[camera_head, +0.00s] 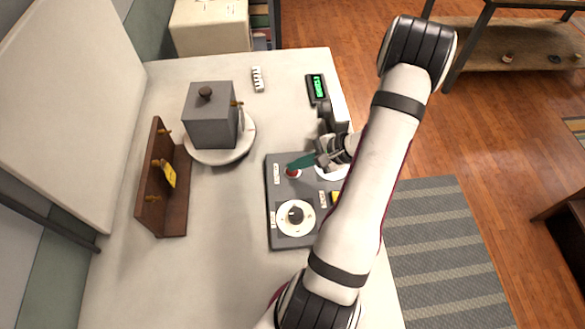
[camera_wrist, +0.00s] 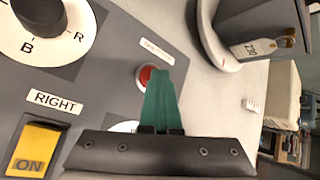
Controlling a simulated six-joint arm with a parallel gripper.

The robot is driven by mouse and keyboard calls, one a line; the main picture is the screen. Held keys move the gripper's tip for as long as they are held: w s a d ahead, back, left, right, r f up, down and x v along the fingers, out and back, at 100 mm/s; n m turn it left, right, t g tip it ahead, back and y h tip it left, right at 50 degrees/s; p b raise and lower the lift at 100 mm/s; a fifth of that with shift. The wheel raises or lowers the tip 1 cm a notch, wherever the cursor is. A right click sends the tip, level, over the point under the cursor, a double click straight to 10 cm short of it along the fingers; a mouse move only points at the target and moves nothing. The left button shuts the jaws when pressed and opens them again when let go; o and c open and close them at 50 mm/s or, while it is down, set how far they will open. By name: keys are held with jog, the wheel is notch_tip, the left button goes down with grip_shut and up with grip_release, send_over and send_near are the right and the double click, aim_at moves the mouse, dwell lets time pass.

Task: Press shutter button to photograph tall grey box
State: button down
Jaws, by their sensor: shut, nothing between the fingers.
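The grey box (camera_head: 212,122), with a dark knob on top, stands on a round white plate (camera_head: 222,159) at the back left. In the wrist view the plate (camera_wrist: 205,40) shows at the top, with a numbered tag (camera_wrist: 252,48) hanging above it. The red shutter button (camera_head: 292,173) is on the dark control panel (camera_head: 281,243). My gripper (camera_head: 292,166) is shut and empty, its teal fingertips right at the button. In the wrist view the fingertips (camera_wrist: 160,70) partly cover the red button (camera_wrist: 147,77). I cannot tell whether they touch it.
The panel also bears a white dial (camera_head: 283,228) and a yellow switch (camera_wrist: 36,146) marked ON beside a RIGHT label. A wooden hook rack (camera_head: 174,212) with a yellow tag stands at the left. A green-lit display (camera_head: 318,87) lies at the back right. The front left table is clear.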

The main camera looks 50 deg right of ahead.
aim_at(297, 171)
jog(key=shift+r, duration=0.85)
jog(key=shift+r, duration=2.5)
jog(key=w+a+r+n+g+y, duration=0.1)
jog(key=a+r+n+g, duration=0.3)
jog(key=a, duration=0.6)
jog(key=w+a+r+n+g+y, duration=0.1)
jog(key=a+r+n+g, duration=0.1)
jog(key=a+r+n, duration=0.6)
jog(key=s+a+n+g+h, duration=0.2)
jog(key=s+a+n+h, duration=0.2)
jog(key=s+a, duration=0.7)
jog(key=shift+s+a+r, duration=0.15)
jog(key=shift+s+r, duration=0.05)
jog(key=shift+s, duration=0.6)
